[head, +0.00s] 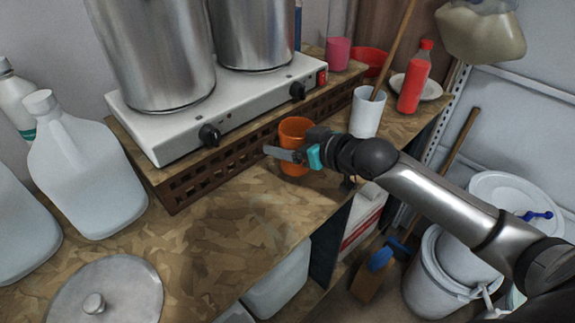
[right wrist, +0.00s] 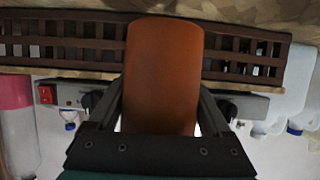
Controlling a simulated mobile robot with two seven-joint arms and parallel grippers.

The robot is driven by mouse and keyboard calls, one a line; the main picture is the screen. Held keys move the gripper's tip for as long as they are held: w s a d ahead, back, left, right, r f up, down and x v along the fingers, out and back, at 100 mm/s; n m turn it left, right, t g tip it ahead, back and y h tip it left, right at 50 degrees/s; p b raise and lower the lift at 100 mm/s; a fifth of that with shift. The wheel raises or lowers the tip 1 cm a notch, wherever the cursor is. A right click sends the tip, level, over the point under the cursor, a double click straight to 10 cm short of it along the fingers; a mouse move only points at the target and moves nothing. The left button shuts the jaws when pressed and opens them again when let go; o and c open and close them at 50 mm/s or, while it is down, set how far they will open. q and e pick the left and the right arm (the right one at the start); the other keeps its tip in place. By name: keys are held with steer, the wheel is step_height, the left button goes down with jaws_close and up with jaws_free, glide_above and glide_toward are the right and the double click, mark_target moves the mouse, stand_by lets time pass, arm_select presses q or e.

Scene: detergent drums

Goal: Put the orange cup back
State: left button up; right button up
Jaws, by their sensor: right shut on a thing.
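The cup's base looks to be on or just above the wooden counter (head: 235,215); I cannot tell which. My left gripper is not in view.
A white hot plate (head: 220,112) with two steel pots stands behind the cup. A white cup (head: 367,112) with a wooden stick and a red bottle (head: 414,78) stand to the right. White jugs (head: 85,170) and a metal lid (head: 105,290) are at left. The middle counter is bare.

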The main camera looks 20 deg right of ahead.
mark_target(287, 163)
steer(key=shift+f+b, duration=0.5)
steer(key=shift+f, duration=2.3)
steer(key=shift+f, duration=0.1)
steer(key=o, duration=1.2)
steer(key=shift+p+v, duration=1.35)
steer(key=shift+v, duration=4.65)
